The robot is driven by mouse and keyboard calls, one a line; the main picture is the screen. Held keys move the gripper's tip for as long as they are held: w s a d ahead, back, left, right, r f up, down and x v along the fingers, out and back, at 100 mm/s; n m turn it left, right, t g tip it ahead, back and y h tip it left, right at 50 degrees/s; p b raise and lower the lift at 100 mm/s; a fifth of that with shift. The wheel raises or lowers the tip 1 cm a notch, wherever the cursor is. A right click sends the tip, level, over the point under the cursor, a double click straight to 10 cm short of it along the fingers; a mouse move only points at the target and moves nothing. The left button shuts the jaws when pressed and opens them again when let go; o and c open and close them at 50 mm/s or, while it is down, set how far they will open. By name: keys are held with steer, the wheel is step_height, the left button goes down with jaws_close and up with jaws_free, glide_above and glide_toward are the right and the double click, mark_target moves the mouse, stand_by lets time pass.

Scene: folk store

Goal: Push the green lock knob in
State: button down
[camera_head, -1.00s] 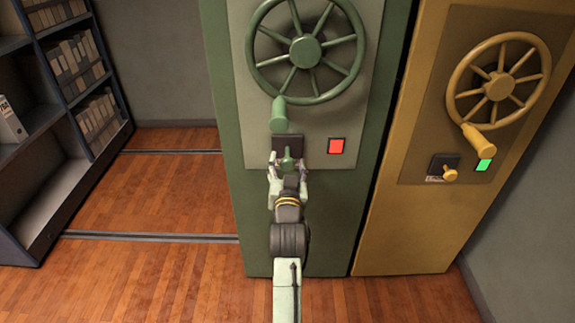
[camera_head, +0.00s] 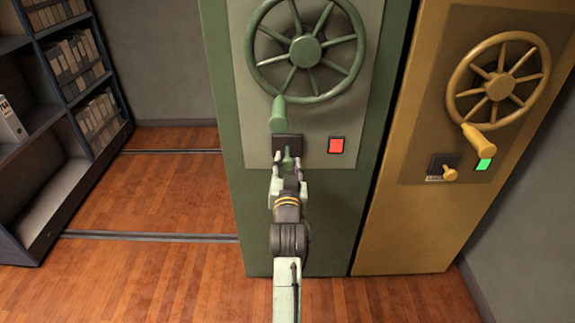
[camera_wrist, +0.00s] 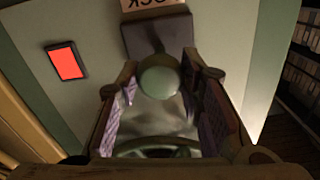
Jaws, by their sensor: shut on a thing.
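The green lock knob (camera_head: 288,158) sticks out from a dark square plate (camera_head: 288,145) on the green cabinet, below the wheel's handle. In the wrist view its round pale green end (camera_wrist: 160,80) sits between my fingers. My gripper (camera_head: 288,173) is at the knob, with one finger on each side, and is shut on it. In the wrist view my gripper (camera_wrist: 163,88) hides the lower part of the knob's surroundings. How deep the knob sits in its plate is hard to tell.
A red indicator (camera_head: 336,146) lies right of the plate. The big green handwheel (camera_head: 305,50) with its handle (camera_head: 279,115) is just above my gripper. A yellow cabinet (camera_head: 420,220) with its own wheel and knob stands right.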

mark_target(287, 157)
steer(key=w, duration=0.3)
steer(key=shift+w, duration=0.15)
steer(key=shift+r, duration=0.1)
steer(key=c, duration=1.1)
jaws_free()
steer(key=shift+w, duration=0.1)
steer(key=s, duration=1.2)
